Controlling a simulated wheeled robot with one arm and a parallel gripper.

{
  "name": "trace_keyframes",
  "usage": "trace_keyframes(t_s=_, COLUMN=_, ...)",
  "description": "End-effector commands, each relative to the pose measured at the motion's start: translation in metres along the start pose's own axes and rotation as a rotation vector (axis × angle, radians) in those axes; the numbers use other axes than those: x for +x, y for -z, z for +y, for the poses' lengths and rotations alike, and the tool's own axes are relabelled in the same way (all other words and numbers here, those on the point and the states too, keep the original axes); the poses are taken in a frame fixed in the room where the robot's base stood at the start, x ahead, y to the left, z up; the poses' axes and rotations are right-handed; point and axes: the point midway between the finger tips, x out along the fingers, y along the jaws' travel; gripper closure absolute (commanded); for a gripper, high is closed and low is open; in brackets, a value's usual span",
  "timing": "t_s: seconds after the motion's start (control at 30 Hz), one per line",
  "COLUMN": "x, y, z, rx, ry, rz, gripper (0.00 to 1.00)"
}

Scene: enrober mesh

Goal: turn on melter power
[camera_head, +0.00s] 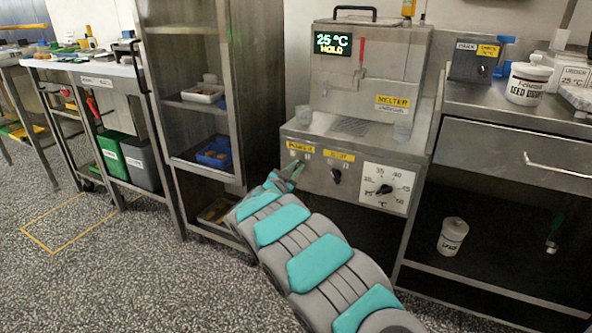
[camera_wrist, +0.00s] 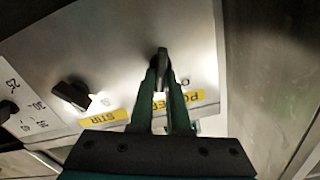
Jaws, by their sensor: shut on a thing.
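The melter (camera_head: 372,75) is a steel machine with a green display (camera_head: 332,43) reading 25 °C HOLD. Its sloped front panel has a yellow POWER label (camera_head: 300,147) at the left; this label also shows in the wrist view (camera_wrist: 180,101). My gripper (camera_head: 293,170) is at the panel's left end, in front of the power knob. In the wrist view, my gripper (camera_wrist: 163,78) has its two fingertips closed on the dark power knob (camera_wrist: 162,58). The knob's far end sticks out past the fingertips. In the head view, my gripper hides the knob.
Right of the power knob are the stir knob (camera_head: 336,175), also in the wrist view (camera_wrist: 72,95), and a white temperature dial (camera_head: 385,189). A steel rack (camera_head: 207,52) stands close on the left. A counter with a seed tub (camera_head: 527,84) is on the right.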

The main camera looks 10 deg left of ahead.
Motion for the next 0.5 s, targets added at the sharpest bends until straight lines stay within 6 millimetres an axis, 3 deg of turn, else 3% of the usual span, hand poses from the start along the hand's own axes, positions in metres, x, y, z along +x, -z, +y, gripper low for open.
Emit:
trace_keyframes(t_s=0.2, x=0.0001, y=-0.0006, z=0.0009, rx=0.124, ry=0.002, rz=0.002, gripper=1.00)
trace_keyframes(t_s=0.5, x=0.0004, y=0.0015, z=0.0004, rx=0.145, ry=0.002, rz=0.002, gripper=1.00)
